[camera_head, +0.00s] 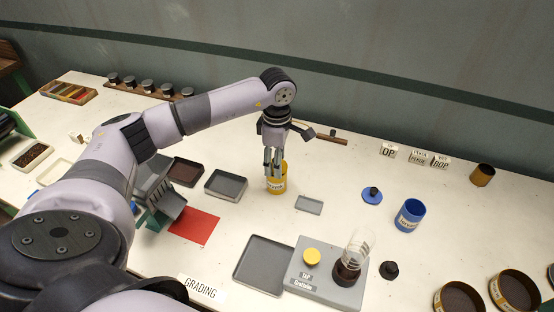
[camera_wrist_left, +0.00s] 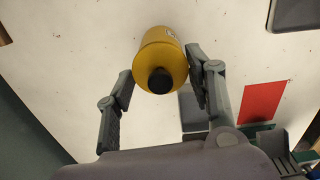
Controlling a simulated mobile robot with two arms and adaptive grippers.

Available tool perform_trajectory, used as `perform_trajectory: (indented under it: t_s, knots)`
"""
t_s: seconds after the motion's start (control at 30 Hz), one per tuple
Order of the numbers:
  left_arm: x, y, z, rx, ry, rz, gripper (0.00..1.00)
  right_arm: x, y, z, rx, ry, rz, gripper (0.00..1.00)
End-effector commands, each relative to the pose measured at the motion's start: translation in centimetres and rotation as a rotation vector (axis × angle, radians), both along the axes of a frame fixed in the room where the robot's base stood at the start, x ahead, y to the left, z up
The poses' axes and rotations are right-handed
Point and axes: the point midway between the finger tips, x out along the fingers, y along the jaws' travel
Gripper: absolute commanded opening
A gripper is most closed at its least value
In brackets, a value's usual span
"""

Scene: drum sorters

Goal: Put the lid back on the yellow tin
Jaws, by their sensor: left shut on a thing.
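The yellow tin (camera_head: 279,186) stands upright on the white table, under my left gripper (camera_head: 272,168). In the left wrist view its yellow side (camera_wrist_left: 152,38) shows with a bit of label. The yellow lid (camera_wrist_left: 160,78) with a dark knob (camera_wrist_left: 160,81) faces the wrist camera at the tin's near end. My left gripper's fingers (camera_wrist_left: 160,78) lie on both sides of the lid, shut on it. Whether the lid is fully seated on the tin or slightly above it, I cannot tell. My right gripper is not in view.
Grey trays (camera_head: 226,184) and a red mat (camera_head: 196,226) lie left of the tin. A small grey plate (camera_head: 309,205) lies to its right. A blue tin (camera_head: 410,214) and blue lid (camera_head: 372,197) stand further right. A station with a glass vessel (camera_head: 357,245) is in front.

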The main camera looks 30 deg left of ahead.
Motion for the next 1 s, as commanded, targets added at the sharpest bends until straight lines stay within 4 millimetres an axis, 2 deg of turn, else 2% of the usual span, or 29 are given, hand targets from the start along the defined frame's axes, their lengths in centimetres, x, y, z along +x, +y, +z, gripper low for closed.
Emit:
perform_trajectory:
  t_s: [1.0]
  knots:
    - [0.01,0.01,-0.30,0.000,-0.001,0.000,0.31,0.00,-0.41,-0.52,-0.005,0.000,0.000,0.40]
